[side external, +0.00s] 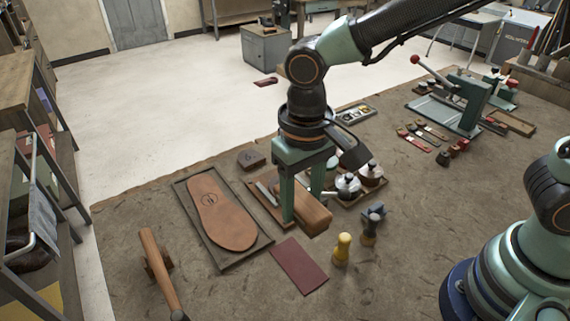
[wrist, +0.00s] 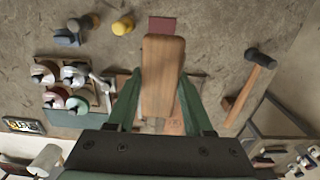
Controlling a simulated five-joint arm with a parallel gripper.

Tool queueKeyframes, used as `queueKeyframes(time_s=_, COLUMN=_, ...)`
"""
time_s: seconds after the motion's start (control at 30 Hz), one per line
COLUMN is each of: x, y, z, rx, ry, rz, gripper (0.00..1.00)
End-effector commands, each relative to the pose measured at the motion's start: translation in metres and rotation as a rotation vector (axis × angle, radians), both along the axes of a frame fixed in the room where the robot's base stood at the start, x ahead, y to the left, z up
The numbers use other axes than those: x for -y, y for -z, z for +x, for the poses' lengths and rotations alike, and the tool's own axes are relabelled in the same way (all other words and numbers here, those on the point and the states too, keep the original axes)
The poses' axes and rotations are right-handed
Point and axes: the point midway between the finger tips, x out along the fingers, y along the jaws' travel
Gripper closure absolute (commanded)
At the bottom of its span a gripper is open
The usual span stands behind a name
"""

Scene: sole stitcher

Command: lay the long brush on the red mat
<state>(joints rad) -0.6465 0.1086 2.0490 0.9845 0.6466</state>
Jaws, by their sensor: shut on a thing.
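The long brush (side external: 309,213) shows as a long brown wooden block with rounded ends. My gripper (side external: 302,203) points down and is shut on it, with one green finger on each side. In the wrist view the brush (wrist: 163,88) lies lengthwise between the fingers of my gripper (wrist: 161,77). Its underside is hidden, and I cannot tell whether it is clear of the surface below. The red mat (side external: 299,266) lies flat and bare in front of the brush. In the wrist view the mat (wrist: 161,23) shows just beyond the brush's far end.
A leather sole (side external: 222,211) lies in a dark tray left of my gripper. A hammer (side external: 160,268) is further left. A yellow-handled tool (side external: 342,248) and a dark blue one (side external: 371,225) stand right of the mat. Several lidded jars (side external: 348,186) stand close behind.

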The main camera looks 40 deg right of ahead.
Motion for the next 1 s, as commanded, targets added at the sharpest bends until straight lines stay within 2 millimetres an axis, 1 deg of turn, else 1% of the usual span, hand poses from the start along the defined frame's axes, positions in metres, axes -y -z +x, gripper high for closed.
queueKeyframes(time_s=0.03, x=0.001, y=0.014, z=-0.001, rx=-0.006, ry=0.0, rz=-0.005, gripper=1.0)
queueKeyframes(time_s=0.2, x=0.001, y=0.056, z=-0.001, rx=-0.007, ry=0.0, rz=-0.005, gripper=1.0)
queueKeyframes(time_s=0.3, x=0.001, y=0.078, z=-0.001, rx=-0.006, ry=0.0, rz=-0.004, gripper=1.0)
queueKeyframes(time_s=0.4, x=0.001, y=0.095, z=-0.001, rx=-0.004, ry=0.0, rz=-0.003, gripper=1.0)
queueKeyframes(time_s=0.5, x=0.0, y=0.104, z=0.0, rx=-0.002, ry=0.0, rz=-0.002, gripper=1.0)
queueKeyframes(time_s=0.63, x=0.0, y=0.112, z=0.0, rx=-0.001, ry=0.0, rz=-0.001, gripper=1.0)
queueKeyframes(time_s=0.8, x=0.0, y=0.134, z=0.0, rx=-0.003, ry=0.0, rz=-0.002, gripper=1.0)
queueKeyframes(time_s=0.9, x=0.0, y=0.143, z=0.0, rx=-0.001, ry=0.0, rz=-0.001, gripper=1.0)
queueKeyframes(time_s=1.0, x=0.0, y=0.146, z=0.0, rx=0.0, ry=0.0, rz=0.0, gripper=1.0)
